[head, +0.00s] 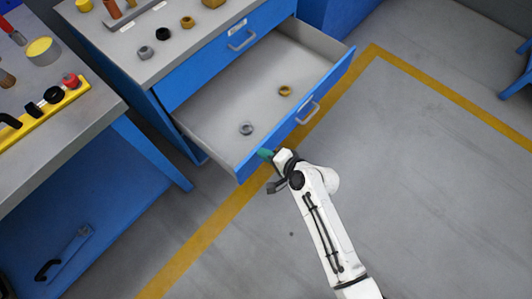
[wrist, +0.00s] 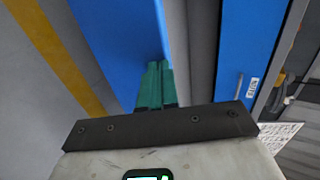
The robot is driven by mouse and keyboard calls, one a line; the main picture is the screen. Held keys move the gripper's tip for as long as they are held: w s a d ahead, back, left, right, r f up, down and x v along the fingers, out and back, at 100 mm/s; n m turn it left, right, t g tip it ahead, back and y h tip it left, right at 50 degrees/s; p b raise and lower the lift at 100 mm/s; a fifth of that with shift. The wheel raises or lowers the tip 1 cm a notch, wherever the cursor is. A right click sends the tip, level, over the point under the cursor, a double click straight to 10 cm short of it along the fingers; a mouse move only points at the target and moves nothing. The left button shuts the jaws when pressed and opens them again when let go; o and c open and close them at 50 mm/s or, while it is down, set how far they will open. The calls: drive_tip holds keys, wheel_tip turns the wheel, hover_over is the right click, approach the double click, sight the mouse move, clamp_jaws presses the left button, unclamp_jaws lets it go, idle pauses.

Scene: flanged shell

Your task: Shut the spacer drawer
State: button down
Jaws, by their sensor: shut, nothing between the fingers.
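The open drawer (head: 225,108) juts out from the blue cabinet in the head view. Its blue front (head: 330,87) has a silver handle (head: 308,113). Two nuts lie inside it, a grey one (head: 246,128) and a brass one (head: 285,91). My gripper (head: 266,154) is at the near left end of the drawer front, its green fingers shut and empty. In the wrist view the green fingers (wrist: 155,84) overlap the edge of the blue front (wrist: 120,40); I cannot tell whether they touch it. Whether this is the spacer drawer is not readable.
A closed drawer with a handle (head: 242,40) sits above the open one. The cabinet top (head: 150,42) holds several nuts. A workbench (head: 60,120) with a yellow rack (head: 45,118) stands at left. The floor (head: 430,180) in front, beyond a yellow line, is clear.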

drive_tip(key=w+a+b, duration=0.9)
drive_tip(key=w+a, duration=1)
drive_tip(key=shift+w+a+b, duration=0.15)
drive_tip(key=shift+b, duration=0.15)
